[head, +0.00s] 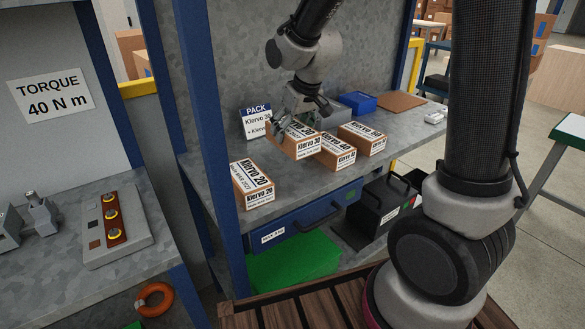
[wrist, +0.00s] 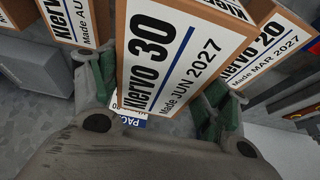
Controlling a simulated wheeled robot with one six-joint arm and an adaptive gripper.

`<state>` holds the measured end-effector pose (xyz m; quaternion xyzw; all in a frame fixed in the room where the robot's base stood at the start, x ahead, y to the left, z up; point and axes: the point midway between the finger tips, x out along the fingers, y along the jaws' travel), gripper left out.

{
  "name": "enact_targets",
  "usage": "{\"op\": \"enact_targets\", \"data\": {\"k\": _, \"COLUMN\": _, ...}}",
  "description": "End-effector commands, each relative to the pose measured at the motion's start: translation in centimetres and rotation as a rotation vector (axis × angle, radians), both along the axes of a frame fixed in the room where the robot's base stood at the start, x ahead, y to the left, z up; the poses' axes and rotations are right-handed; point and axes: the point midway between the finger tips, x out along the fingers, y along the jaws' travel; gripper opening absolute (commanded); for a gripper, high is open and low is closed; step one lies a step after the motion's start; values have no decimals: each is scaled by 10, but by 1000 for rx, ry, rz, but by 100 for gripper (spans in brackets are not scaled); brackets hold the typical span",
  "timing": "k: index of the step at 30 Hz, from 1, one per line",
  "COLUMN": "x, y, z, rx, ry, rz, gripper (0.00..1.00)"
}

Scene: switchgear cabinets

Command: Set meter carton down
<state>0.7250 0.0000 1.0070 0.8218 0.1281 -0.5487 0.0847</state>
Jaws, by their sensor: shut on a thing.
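My gripper (head: 308,110) is shut on the Klervo 30 carton (head: 297,140), which is brown with a white label. In the wrist view the carton (wrist: 170,58) sits between my green finger pads, its label reading "Klervo 30, Made JUN 2027".
A "PACK" sign (head: 257,122) naming Klervo 30 stands behind the cartons. A blue bin (head: 358,102) and a brown board (head: 400,101) lie at the back right. A blue upright (head: 211,150) bounds the shelf at left. Bare shelf lies between the Klervo 20 and Klervo 30 cartons.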

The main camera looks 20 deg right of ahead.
Motion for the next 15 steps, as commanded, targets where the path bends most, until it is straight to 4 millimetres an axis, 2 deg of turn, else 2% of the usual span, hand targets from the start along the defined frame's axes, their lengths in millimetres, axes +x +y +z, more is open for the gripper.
{"op": "enact_targets", "data": {"k": 6, "x": -1, "y": 0, "z": -42, "rx": -2, "ry": 2, "rz": 8, "gripper": 36}}
{"op": "enact_targets", "data": {"k": 11, "x": -1, "y": 0, "z": -58, "rx": -1, "ry": 1, "rz": 7, "gripper": 36}}
{"op": "enact_targets", "data": {"k": 15, "x": -1, "y": 0, "z": -79, "rx": -1, "ry": 3, "rz": 6, "gripper": 36}}
